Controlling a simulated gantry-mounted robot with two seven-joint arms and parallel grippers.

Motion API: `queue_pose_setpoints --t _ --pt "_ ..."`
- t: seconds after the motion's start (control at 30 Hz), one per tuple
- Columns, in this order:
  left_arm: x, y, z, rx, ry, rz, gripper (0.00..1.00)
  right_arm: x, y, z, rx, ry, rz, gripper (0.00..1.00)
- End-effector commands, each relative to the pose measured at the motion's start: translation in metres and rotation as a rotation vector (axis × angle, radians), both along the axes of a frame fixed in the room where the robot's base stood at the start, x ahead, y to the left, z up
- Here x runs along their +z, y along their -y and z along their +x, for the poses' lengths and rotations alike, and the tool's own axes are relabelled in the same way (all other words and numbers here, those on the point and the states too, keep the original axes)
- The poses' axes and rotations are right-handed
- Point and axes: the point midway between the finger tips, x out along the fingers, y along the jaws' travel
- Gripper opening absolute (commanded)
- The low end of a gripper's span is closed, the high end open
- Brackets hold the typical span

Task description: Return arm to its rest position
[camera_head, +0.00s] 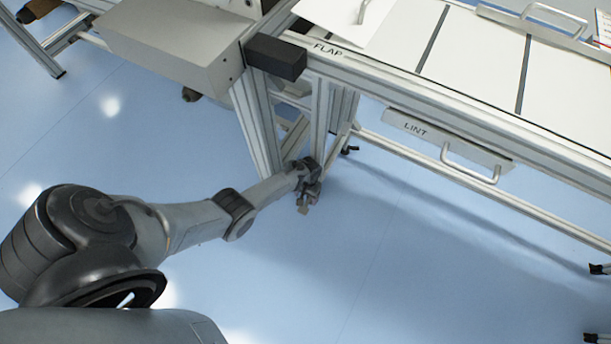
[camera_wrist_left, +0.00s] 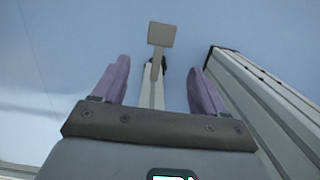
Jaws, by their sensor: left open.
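My left arm comes in from the left in the head view. Its gripper (camera_head: 307,200) hangs low over the blue floor, close to the machine's frame legs. In the left wrist view the left gripper (camera_wrist_left: 158,78) is open, with its two purple fingers wide apart. Nothing is held between them. A frame foot with a flat grey plate (camera_wrist_left: 161,34) shows beyond the fingers. My right gripper is in neither view.
The aluminium frame leg (camera_head: 321,115) stands right beside the left gripper. A drawer marked LINT (camera_head: 440,137) hangs under the table marked FLAP (camera_head: 355,60). A grey box (camera_head: 170,45) is at upper left. The blue floor (camera_head: 370,270) at lower middle is clear.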

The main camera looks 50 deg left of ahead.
Motion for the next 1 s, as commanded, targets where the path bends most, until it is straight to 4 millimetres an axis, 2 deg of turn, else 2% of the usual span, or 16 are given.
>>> queue_pose_setpoints --t 0.1,0.57,0.67,0.77,0.83,0.97,1.0 --pt "0.009 0.000 0.000 0.000 -0.001 0.000 0.72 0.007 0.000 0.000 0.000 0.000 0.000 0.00" --pt "0.009 0.000 0.000 0.000 -0.001 0.000 0.72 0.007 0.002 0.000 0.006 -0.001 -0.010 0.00" --pt "0.009 0.000 -0.005 0.001 -0.007 -0.001 0.72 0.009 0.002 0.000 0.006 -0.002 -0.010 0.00" --pt "0.007 0.000 -0.021 0.001 -0.031 0.000 0.72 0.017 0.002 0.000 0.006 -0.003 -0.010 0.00" --pt "0.005 0.000 -0.042 0.001 -0.060 -0.001 0.72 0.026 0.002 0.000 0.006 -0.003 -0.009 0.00" --pt "0.003 0.001 -0.101 -0.008 -0.137 0.002 0.72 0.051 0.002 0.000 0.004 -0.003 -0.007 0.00" --pt "0.008 0.001 -0.122 -0.017 -0.158 0.008 0.72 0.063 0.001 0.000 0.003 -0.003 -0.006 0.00"
